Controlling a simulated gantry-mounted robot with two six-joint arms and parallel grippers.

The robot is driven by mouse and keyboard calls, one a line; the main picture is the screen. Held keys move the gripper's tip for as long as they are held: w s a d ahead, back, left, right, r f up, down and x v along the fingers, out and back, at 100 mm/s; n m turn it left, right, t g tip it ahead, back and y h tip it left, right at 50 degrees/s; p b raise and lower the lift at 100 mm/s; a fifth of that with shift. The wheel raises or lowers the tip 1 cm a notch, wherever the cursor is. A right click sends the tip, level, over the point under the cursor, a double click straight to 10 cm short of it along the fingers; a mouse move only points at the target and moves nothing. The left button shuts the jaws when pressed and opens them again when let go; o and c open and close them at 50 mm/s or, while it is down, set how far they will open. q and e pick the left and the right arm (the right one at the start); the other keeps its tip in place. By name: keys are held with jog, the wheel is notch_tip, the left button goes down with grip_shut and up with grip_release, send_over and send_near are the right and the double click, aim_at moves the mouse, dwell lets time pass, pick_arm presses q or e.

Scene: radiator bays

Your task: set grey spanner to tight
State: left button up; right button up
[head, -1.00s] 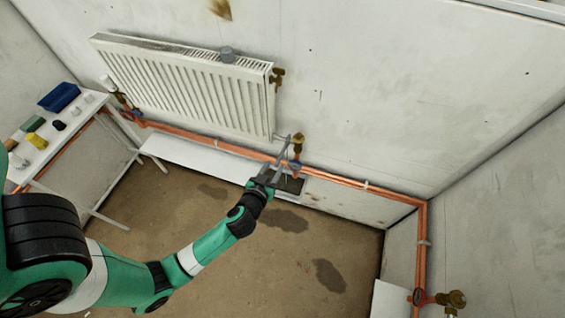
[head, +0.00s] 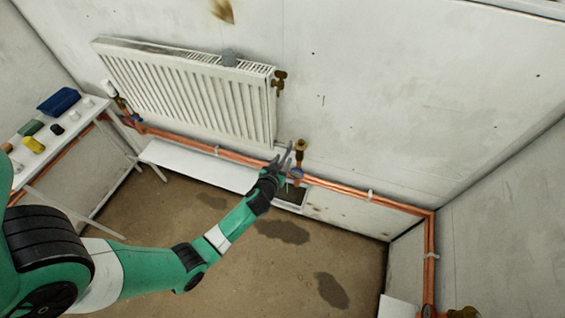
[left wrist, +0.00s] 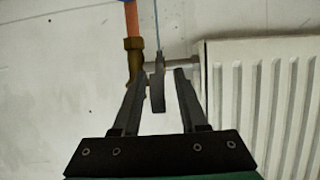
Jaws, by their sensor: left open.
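The grey spanner (left wrist: 157,92) shows in the left wrist view as a flat grey piece, end on, beside a brass valve fitting (left wrist: 133,52). My left gripper (left wrist: 157,76) is open, with one finger on each side of the spanner. Gaps show between the spanner and both fingers, so it is not gripped. In the head view my left gripper (head: 282,162) is at the radiator's lower right corner, just left of the brass valve (head: 301,147). There the spanner is hard to tell from the grey fingers. My right gripper is not in view.
The white radiator (head: 190,90) hangs on the wall and fills the right of the left wrist view (left wrist: 275,100). A copper pipe (head: 345,190) runs low along the wall. A side table (head: 60,140) with small items stands left. The floor has dark stains.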

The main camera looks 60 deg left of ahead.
pick_arm(q)
grip_shut()
dwell(1.5)
